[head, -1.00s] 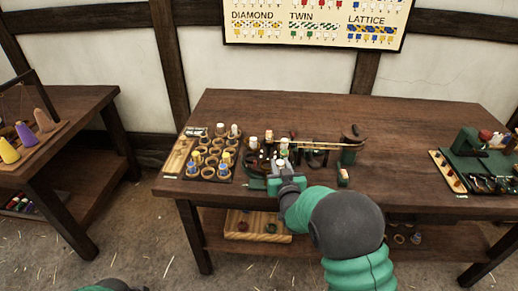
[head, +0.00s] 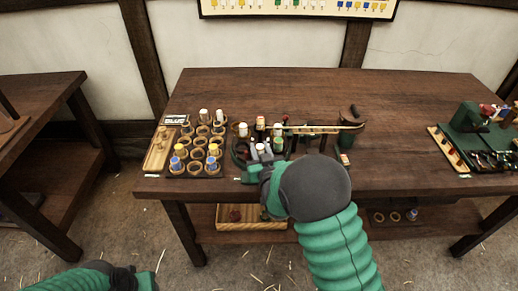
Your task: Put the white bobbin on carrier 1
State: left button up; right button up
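White-topped bobbins (head: 204,114) stand in the ringed rack at the left of the bench. More white-topped bobbins (head: 242,129) stand on the round braiding device at the bench's middle front. I cannot make out carrier numbers, so carrier 1 is not identifiable. My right gripper (head: 262,158) is at the front of this device, low among its bobbins. My own wrist and arm cover its front right part, and whether the fingers hold anything is too small to tell. My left gripper (head: 122,278) is low at the bottom left, off the bench; its fingers are not clear.
The rack (head: 196,153) also holds blue and yellow bobbins (head: 213,151), with several empty rings. A wooden tray (head: 159,148) lies left of it. A brass-coloured bar (head: 325,129) runs right from the device. A green mat (head: 470,145) with tools lies at right. The bench's back is clear.

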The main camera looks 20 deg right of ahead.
jog(key=shift+o, duration=0.9)
jog(key=shift+s+d+r, duration=0.1)
jog(key=shift+s+d, duration=0.05)
jog(key=shift+s, duration=0.1)
jog(key=shift+w, duration=0.1)
jog(key=s+a+r, duration=0.1)
jog(key=s+r, duration=0.1)
jog(key=s, duration=1)
jog(key=s+f+g, duration=0.4)
jog(key=s+g, duration=0.2)
jog(key=s, duration=0.4)
jog(key=s+d+f+n+g+y, duration=0.1)
jog(key=s+f+g, duration=0.3)
jog(key=s+g, duration=0.3)
jog(key=s, duration=0.2)
jog(key=shift+s+d+f+g+p, duration=0.2)
jog(key=shift+s+f+g+p, duration=0.1)
jog(key=shift+s+f, duration=0.1)
jog(key=shift+r, duration=0.1)
